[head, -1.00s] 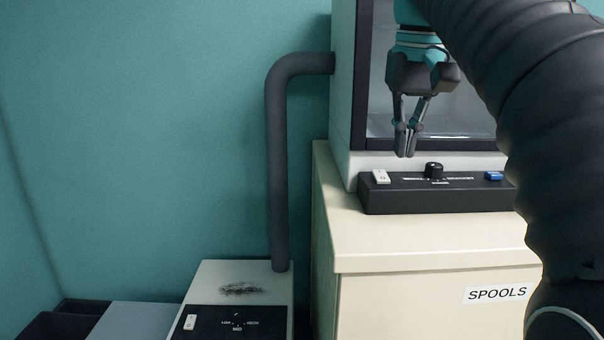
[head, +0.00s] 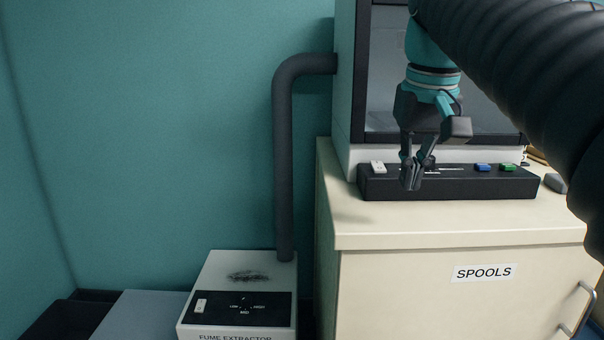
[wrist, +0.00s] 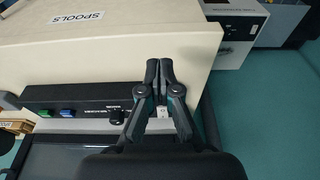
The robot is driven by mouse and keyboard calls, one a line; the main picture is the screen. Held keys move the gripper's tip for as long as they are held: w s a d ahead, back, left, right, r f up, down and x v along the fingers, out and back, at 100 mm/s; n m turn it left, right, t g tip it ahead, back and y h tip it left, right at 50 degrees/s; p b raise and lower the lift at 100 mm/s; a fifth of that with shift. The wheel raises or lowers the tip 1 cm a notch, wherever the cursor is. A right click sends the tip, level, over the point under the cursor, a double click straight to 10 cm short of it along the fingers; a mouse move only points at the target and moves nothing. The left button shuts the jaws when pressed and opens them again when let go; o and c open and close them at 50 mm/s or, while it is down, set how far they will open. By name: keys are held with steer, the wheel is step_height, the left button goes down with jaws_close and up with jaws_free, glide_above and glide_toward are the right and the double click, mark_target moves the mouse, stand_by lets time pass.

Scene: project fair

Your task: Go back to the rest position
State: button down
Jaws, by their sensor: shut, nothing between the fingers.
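My gripper (head: 411,187) is shut and empty. In the head view it hangs pointing down in front of the black control panel (head: 447,188) of the enclosed machine on the cabinet, covering part of the panel. In the wrist view the closed fingertips (wrist: 159,68) show over the cabinet's pale top, close to the panel's knob (wrist: 116,115). I cannot tell how far the fingers are above the panel. My dark, ribbed arm crosses the upper right of the head view.
The cream cabinet labelled SPOOLS (head: 430,230) carries the machine. A white switch (head: 377,167), a blue button (head: 483,167) and a green button (head: 507,167) sit on the panel. The fume extractor (head: 237,300) stands lower left, its grey duct (head: 284,165) rising to the machine. Teal wall fills the left.

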steer(key=s+f+t, duration=0.1)
steer(key=s+f, duration=0.3)
steer(key=f, duration=0.5)
steer(key=s+f+t, duration=0.1)
steer(key=s+f, duration=0.4)
steer(key=f, duration=0.4)
steer(key=s+f+t, duration=0.1)
steer(key=s+f, duration=0.3)
steer(key=f, duration=0.5)
steer(key=shift+s+f, duration=0.15)
